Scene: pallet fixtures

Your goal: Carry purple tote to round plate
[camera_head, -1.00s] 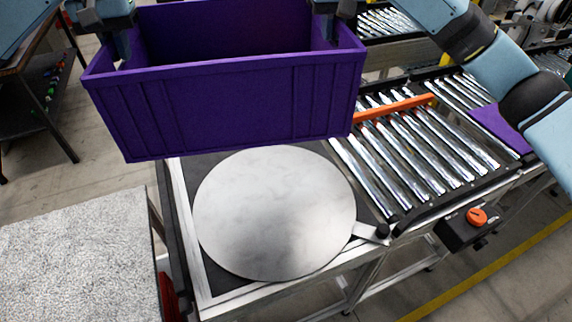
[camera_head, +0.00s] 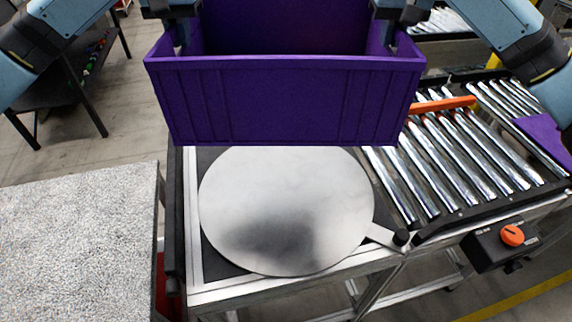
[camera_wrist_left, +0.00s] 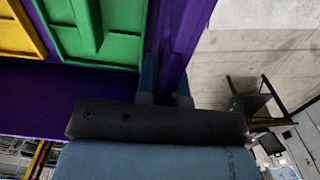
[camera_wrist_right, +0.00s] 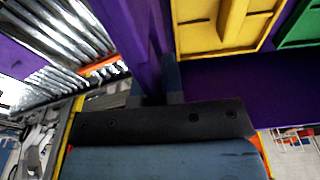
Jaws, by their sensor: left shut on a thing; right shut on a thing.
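The purple tote (camera_head: 290,103) hangs level in the air in the head view, above and behind the round plate (camera_head: 285,205). My left gripper (camera_head: 181,38) is shut on the tote's left end wall. My right gripper (camera_head: 392,35) is shut on its right end wall. The left wrist view shows the left fingers (camera_wrist_left: 168,85) astride the wall, with a green part (camera_wrist_left: 115,30) inside the tote. The right wrist view shows the right fingers (camera_wrist_right: 155,85) on the wall beside a yellow part (camera_wrist_right: 225,22). The plate is bare, light metal, with its far edge hidden by the tote.
A roller conveyor (camera_head: 455,150) with an orange bar (camera_head: 441,105) adjoins the plate's right side. An orange knob (camera_head: 512,236) sits on a control box at the front right. A speckled grey surface (camera_head: 75,245) stands at the left. Another purple item (camera_head: 543,132) lies at the far right.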

